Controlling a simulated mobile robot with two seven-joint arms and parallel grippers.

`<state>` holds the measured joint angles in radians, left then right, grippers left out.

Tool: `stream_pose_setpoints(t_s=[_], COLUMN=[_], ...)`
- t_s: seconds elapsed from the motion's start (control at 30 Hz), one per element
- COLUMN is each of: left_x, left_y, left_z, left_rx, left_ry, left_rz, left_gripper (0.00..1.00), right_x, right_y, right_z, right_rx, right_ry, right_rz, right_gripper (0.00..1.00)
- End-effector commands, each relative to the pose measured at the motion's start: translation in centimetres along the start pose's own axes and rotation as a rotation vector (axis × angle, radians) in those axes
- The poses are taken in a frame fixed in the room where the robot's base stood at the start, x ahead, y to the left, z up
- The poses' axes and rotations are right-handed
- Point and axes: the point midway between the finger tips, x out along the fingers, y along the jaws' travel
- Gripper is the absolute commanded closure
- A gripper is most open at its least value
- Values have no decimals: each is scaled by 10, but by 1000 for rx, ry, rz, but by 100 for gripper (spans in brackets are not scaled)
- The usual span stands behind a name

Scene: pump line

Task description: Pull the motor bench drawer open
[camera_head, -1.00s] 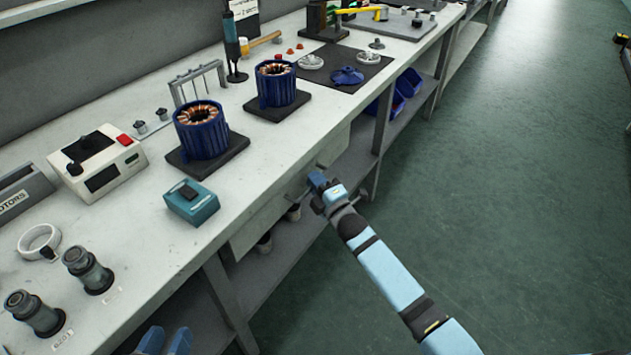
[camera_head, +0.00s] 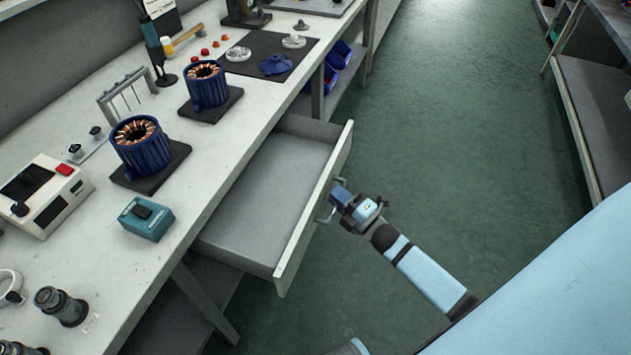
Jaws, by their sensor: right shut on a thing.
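The motor bench drawer (camera_head: 262,196) is pulled far out from under the bench top in the head view. Its grey interior is bare where I can see it. My right gripper (camera_head: 336,197) is shut on the drawer's handle (camera_head: 327,213) at the middle of the front panel (camera_head: 313,208). My left gripper is not clearly in view; only a small light-blue piece of mine shows at the bottom edge.
The motor bench (camera_head: 205,160) bears two blue motor stators (camera_head: 142,150) on dark plates, a teal box (camera_head: 146,218) and a white instrument (camera_head: 45,192). Blue bins (camera_head: 338,56) sit beneath it. Open green floor (camera_head: 450,130) lies right of the drawer; another bench (camera_head: 600,110) stands beyond.

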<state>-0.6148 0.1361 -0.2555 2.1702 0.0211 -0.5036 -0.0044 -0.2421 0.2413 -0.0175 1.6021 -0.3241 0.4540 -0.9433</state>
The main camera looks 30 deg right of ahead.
Motion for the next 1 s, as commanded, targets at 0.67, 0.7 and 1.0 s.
stream_pose_setpoints(t_s=[0.67, 0.7, 1.0], left_x=[-1, -1, -1], left_y=[-1, -1, 0], left_z=[-1, -1, -2], left_rx=[4, 4, 3], left_ry=[-3, -3, -3], left_rz=[-4, -4, -3], left_gripper=[57, 57, 57], right_x=[-19, -19, -24], right_y=[4, 4, 3], right_z=[8, 8, 8], right_rx=[1, 1, 1], right_ry=[0, 0, 0], right_rz=[0, 0, -1], right_gripper=[77, 77, 77])
